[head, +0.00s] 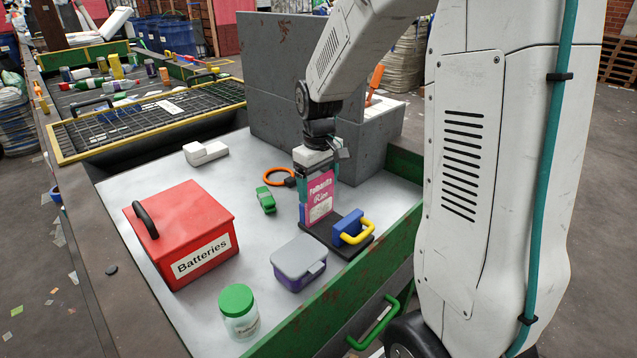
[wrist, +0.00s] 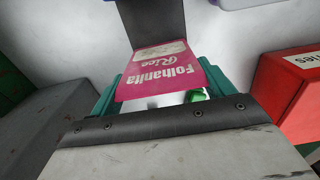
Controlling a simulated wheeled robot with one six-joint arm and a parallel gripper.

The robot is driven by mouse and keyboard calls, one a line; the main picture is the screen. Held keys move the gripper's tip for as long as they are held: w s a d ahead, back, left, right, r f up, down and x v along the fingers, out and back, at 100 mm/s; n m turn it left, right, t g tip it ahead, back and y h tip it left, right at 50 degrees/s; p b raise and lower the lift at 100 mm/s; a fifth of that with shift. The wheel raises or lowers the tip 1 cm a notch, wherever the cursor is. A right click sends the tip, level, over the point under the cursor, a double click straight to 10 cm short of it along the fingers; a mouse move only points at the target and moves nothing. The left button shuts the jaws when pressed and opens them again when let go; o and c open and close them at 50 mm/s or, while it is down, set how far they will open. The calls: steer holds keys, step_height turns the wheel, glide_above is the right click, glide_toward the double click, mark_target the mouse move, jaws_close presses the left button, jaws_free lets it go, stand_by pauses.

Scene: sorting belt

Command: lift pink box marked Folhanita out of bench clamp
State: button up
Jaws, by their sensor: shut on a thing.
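The pink box marked Folhanita Rice (head: 320,200) stands upright at the bench clamp, near the right edge of the bench. The clamp has a dark base (head: 345,247), blue jaw parts (head: 348,228) and a yellow handle (head: 359,233). My gripper (head: 317,187) comes down from above, its teal fingers shut on the box's two sides. In the wrist view the box (wrist: 165,72) sits between the teal fingers (wrist: 168,85), with a dark plate beyond it. I cannot tell whether the box's lower end touches the base or the jaws.
A red Batteries box (head: 185,235), a grey-lidded purple tub (head: 299,263) and a green-lidded jar (head: 239,312) stand left and in front. A green item (head: 265,200) and an orange ring (head: 279,177) lie close by. A grey block wall (head: 300,95) rises behind; a green rim (head: 385,240) runs right.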

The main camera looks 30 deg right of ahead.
steer(key=shift+s, duration=0.2)
steer(key=shift+s+d+r, duration=0.1)
steer(key=shift+s+d, duration=0.05)
steer(key=shift+s, duration=0.4)
steer(key=shift+s+d+r, duration=0.1)
steer(key=shift+s, duration=0.45)
steer(key=shift+r, duration=0.15)
step_height(320, 180, up, 8)
stand_by(0.8)
steer(key=shift+r, duration=0.1)
steer(key=shift+c, duration=0.4)
